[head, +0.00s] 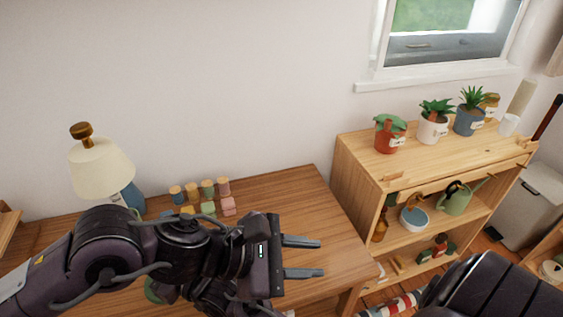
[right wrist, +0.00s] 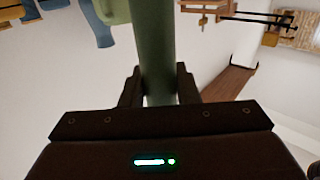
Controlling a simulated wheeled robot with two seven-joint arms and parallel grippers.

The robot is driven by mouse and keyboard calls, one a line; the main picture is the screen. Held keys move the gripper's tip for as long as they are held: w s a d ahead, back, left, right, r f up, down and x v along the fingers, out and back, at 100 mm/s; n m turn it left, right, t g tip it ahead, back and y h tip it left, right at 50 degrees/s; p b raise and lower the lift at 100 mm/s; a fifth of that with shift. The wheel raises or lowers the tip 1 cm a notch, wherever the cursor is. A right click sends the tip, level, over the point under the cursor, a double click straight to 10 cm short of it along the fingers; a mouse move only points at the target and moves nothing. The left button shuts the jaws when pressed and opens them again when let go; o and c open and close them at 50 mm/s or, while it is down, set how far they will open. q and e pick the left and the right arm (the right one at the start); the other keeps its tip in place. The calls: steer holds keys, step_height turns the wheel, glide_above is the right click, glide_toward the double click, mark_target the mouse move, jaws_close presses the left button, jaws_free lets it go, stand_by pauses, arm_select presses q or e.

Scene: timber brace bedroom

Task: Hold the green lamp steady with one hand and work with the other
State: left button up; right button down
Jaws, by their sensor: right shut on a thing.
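In the right wrist view, my right gripper (right wrist: 158,84) is shut on an upright green post (right wrist: 155,40), which looks like the stem of the green lamp. The lamp's top and base are out of that view. In the head view, a small green patch (head: 154,290) shows below my left arm and may be part of the green lamp; the arm hides the rest. My left gripper (head: 303,257) is open and empty, its two fingers pointing right above the wooden table (head: 300,205). I cannot make out my right gripper in the head view.
A lamp with a cream shade (head: 101,167) and blue body stands at the table's back left. Several small coloured pieces with wooden tops (head: 208,190) stand beside it. A wooden shelf (head: 360,160) with potted plants is at right. The table's right part is clear.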

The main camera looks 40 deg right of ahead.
arm_select(q)
steer(key=shift+d+r+n+h, duration=0.25)
steer(key=shift+r+n+h, duration=0.45)
steer(key=shift+n+h, duration=0.2)
steer(key=shift+d+r+n+h, duration=0.2)
steer(key=shift+r+n+h, duration=0.5)
steer(key=shift+n+h, duration=0.15)
steer(key=o, duration=0.3)
